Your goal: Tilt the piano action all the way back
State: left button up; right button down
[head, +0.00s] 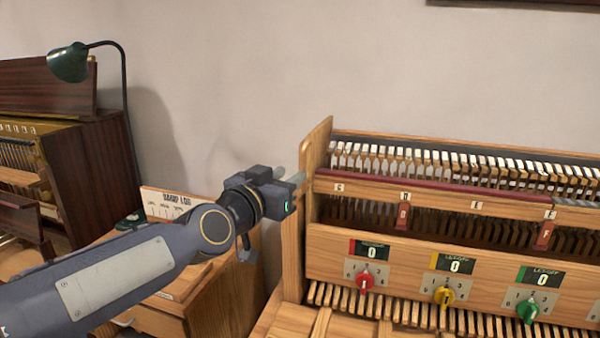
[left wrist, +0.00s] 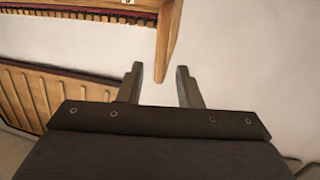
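The piano action (head: 430,205) is a long wooden frame on the right of the head view, with rows of hammers, a dark red rail and tall wooden end cheeks. It stands above the keys. My left gripper (head: 290,178) is at its left end cheek (head: 317,155); in the head view the fingertips reach close to the cheek, and I cannot tell whether they touch. In the left wrist view the fingers (left wrist: 158,75) are apart with nothing between them, and the wooden cheek (left wrist: 170,35) shows just beyond the tips. My right gripper is not in view.
A front panel carries red (head: 367,278), yellow (head: 444,296) and green (head: 527,311) knobs, each under a display reading 0. A small wooden cabinet with a sign (head: 165,203) stands behind my left arm. A green lamp (head: 70,62) and another dark piano are at the left.

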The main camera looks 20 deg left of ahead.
aim_at(301, 167)
pick_arm(q)
jog(key=x, duration=0.6)
jog(key=shift+w, duration=0.4)
grip_shut()
